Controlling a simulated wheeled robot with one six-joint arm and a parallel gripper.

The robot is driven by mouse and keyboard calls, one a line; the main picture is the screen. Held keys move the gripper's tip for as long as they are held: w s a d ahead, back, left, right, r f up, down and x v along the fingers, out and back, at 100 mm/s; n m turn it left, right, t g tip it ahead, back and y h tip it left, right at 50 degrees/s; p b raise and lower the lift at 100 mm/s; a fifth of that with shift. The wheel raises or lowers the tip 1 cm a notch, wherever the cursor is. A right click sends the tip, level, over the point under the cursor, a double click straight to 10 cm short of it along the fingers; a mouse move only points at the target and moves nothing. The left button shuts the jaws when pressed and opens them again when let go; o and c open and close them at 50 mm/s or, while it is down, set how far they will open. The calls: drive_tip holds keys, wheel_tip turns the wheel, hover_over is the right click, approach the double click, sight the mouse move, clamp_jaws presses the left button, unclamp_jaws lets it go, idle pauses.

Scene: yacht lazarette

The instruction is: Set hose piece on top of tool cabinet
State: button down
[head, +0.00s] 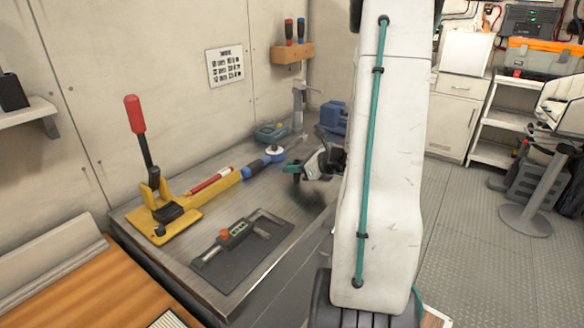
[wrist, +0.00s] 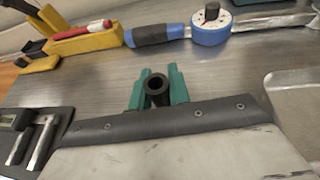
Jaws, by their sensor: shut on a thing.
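The hose piece (wrist: 157,92) is a short black tube, its open end facing the camera in the wrist view. My gripper (wrist: 158,88) has teal fingers on both sides of it and is shut on it. In the head view my gripper (head: 290,169) is low over the right part of a steel top, which I take to be the tool cabinet (head: 190,262); the top also shows in the wrist view (wrist: 90,90). I cannot make out the hose piece in the head view, nor tell whether it touches the steel.
On the steel top are a yellow tool with a red-handled lever (head: 165,215), a blue-and-black tool (head: 262,162), a dark mat with a tool (head: 240,250) and a vise-like fixture (head: 300,105). Bare steel lies between the mat and the blue tool. A white cabinet (head: 452,115) stands behind.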

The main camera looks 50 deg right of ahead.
drive_tip(key=shift+f, duration=0.15)
drive_tip(key=c, duration=1.3)
unclamp_jaws()
